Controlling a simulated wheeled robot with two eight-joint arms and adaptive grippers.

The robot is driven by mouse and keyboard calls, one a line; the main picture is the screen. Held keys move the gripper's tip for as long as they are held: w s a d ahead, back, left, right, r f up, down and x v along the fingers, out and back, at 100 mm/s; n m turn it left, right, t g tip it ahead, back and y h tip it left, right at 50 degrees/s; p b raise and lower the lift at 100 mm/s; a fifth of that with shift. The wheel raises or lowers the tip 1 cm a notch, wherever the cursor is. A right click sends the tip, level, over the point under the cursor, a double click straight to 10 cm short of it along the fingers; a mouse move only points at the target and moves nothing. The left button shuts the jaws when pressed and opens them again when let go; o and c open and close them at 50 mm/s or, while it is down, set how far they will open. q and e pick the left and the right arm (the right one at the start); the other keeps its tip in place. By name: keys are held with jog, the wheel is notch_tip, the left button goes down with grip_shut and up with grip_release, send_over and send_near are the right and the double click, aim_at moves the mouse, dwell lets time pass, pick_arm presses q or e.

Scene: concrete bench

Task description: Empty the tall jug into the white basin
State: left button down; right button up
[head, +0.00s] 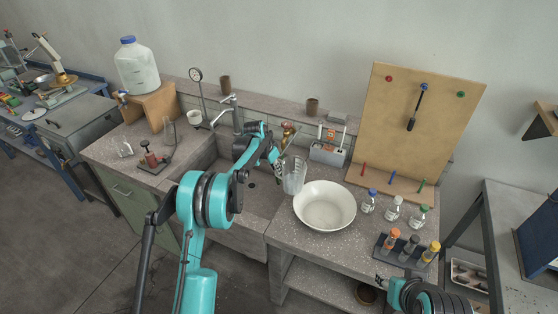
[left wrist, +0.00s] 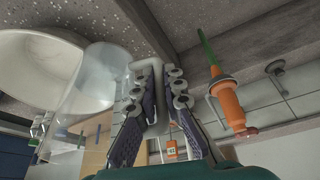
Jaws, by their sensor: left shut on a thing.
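The tall jug (head: 294,176) is clear and stands out just left of the white basin (head: 325,206) in the head view. My left gripper (head: 277,160) is shut on the jug at its upper left side. In the left wrist view the clear jug (left wrist: 84,88) lies beside the fingers (left wrist: 158,105), with the basin (left wrist: 28,70) behind it. The jug looks near upright in the head view; I cannot make out its contents. The basin looks empty. My right gripper (head: 381,281) shows only in small part at the lower right, low by the bench front.
A sink (head: 235,195) with a tap (head: 228,108) lies left of the jug. Small bottles (head: 393,207) and a rack of orange, grey and yellow-topped vials (head: 405,250) stand right of the basin. A pegboard (head: 425,120) rises behind them. A large carboy (head: 137,68) stands far left.

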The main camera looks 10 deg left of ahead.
aim_at(286, 161)
pick_arm(q)
jog(key=d+r+y+p, duration=0.1)
jog(key=r, duration=0.1)
jog(key=d+r+m+t+y+p, duration=0.1)
jog(key=d+r+y, duration=0.1)
jog(key=shift+s+d+r+y, duration=0.1)
jog(key=shift+s+r+y, duration=0.05)
jog(key=shift+y, duration=0.15)
jog(key=shift+t, duration=0.3)
jog(key=shift+a, duration=0.2)
pick_arm(e)
jog(key=shift+w+r, duration=0.15)
jog(key=shift+r, duration=0.35)
jog(key=shift+w+r, duration=0.15)
jog(key=shift+r, duration=0.35)
pick_arm(q)
jog(key=shift+d, duration=0.1)
jog(key=shift+s+d+r+y, duration=0.25)
jog(key=shift+d+r+y, duration=0.25)
jog(key=shift+d+y, duration=0.2)
pick_arm(e)
jog(key=shift+f, duration=0.25)
